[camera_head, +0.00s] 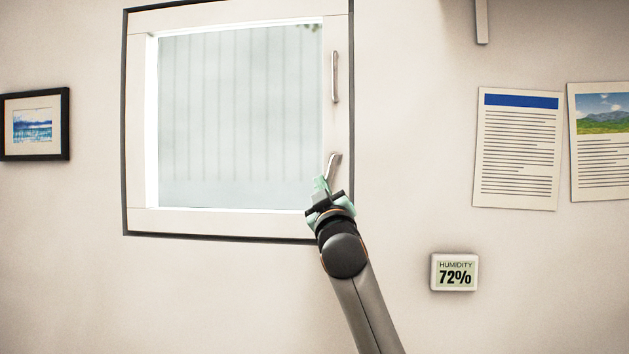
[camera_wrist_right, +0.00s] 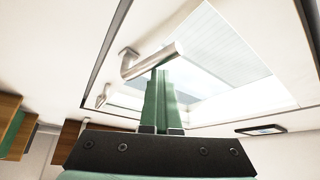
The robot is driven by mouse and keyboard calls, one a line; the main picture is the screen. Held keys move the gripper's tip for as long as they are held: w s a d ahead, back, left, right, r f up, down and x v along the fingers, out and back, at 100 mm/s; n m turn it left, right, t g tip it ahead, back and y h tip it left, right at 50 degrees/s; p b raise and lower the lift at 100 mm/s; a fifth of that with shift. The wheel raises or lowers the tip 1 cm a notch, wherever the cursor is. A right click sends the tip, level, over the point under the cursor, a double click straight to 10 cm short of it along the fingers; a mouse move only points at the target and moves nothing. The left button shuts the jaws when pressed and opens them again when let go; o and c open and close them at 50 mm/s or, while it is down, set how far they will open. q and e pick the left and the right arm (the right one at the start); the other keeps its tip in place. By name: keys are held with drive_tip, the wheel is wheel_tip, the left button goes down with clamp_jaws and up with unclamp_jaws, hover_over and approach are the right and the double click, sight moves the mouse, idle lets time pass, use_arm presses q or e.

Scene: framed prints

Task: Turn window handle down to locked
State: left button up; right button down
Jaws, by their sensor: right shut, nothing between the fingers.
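The window (camera_head: 240,215) has a white frame with a dark outer edge. On its right side, low down, is a silver lever handle (camera_head: 333,166); in the head view it slants down and slightly left from its upper end. The handle shows large in the wrist view (camera_wrist_right: 155,59). My right gripper (camera_head: 321,184) is at the handle's lower end, with green fingers shut and nothing held. In the wrist view the fingertips (camera_wrist_right: 160,75) are right at the lever, overlapping its edge; I cannot tell whether they touch. My left gripper is out of view.
A vertical silver bar (camera_head: 335,77) is on the frame above the lever. A humidity display (camera_head: 454,272) is on the wall to the lower right. Two printed sheets (camera_head: 517,148) (camera_head: 603,150) hang at right, a framed picture (camera_head: 34,125) at left. The wall below the window is clear.

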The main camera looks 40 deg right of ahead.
drive_tip(key=shift+s+d+f, duration=0.3)
drive_tip(key=shift+s+d, duration=0.2)
drive_tip(key=shift+s, duration=0.1)
drive_tip(key=shift+s+d, duration=0.1)
drive_tip(key=shift+d, duration=0.05)
idle(0.4)
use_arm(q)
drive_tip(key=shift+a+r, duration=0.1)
